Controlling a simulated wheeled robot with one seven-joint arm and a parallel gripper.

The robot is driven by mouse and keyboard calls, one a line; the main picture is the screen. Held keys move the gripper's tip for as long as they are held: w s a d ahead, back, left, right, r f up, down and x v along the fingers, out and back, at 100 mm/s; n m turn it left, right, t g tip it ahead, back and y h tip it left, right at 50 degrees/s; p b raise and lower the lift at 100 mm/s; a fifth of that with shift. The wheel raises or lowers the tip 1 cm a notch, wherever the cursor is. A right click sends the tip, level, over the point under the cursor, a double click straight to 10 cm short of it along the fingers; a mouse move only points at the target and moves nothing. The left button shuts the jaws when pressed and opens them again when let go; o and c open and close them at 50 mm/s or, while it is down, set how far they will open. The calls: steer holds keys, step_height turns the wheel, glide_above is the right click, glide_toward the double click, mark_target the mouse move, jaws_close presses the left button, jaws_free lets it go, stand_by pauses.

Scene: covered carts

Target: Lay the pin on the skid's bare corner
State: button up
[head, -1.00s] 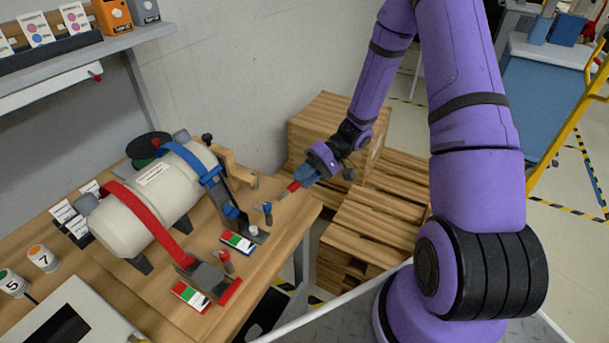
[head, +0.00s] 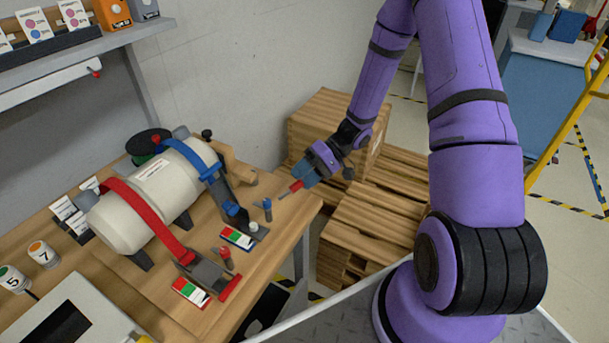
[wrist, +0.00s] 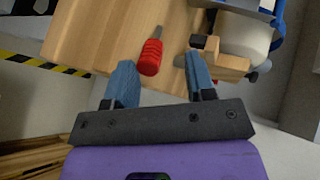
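My gripper (head: 303,182) is at the bench's right corner. In the wrist view its two blue fingers (wrist: 160,68) are apart, with a red-handled tool (wrist: 150,57) lying between and just past them, nearer the left finger. Its thin metal tip points away; the head view shows it too (head: 296,186). A small blue pin-like piece (head: 267,207) stands by the blue strap's end, and a red one (head: 226,256) by the red strap's end. I cannot tell which piece is the pin. The wooden board (head: 172,283) under the cream tank (head: 150,205) looks like the skid.
Red (head: 140,205) and blue straps cross the tank. Striped cards (head: 190,293) lie near the bench's front edge. A wooden bracket (wrist: 220,62) and the tank are right of the fingers in the wrist view. Wooden crates (head: 375,225) stand beyond the bench.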

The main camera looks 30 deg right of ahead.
steer(key=v, duration=1)
steer(key=shift+d+r, duration=0.2)
steer(key=shift+d, duration=0.2)
stand_by(0.4)
steer(key=s+a+r+h, duration=0.3)
steer(key=s+r+h, duration=0.1)
steer(key=r, duration=0.6)
steer(key=s+a+r+h, duration=0.3)
steer(key=s+r+h, duration=0.15)
steer(key=r, duration=0.55)
steer(key=s+a+r+t+h, duration=0.1)
steer(key=s+r+t+h, duration=0.2)
steer(key=s+r+t, duration=0.3)
steer(key=s+r, duration=0.5)
steer(key=s, duration=0.3)
steer(key=shift+s+a+m+h, duration=0.15)
steer(key=shift+s+m+h, duration=0.05)
steer(key=shift+m+h, duration=0.2)
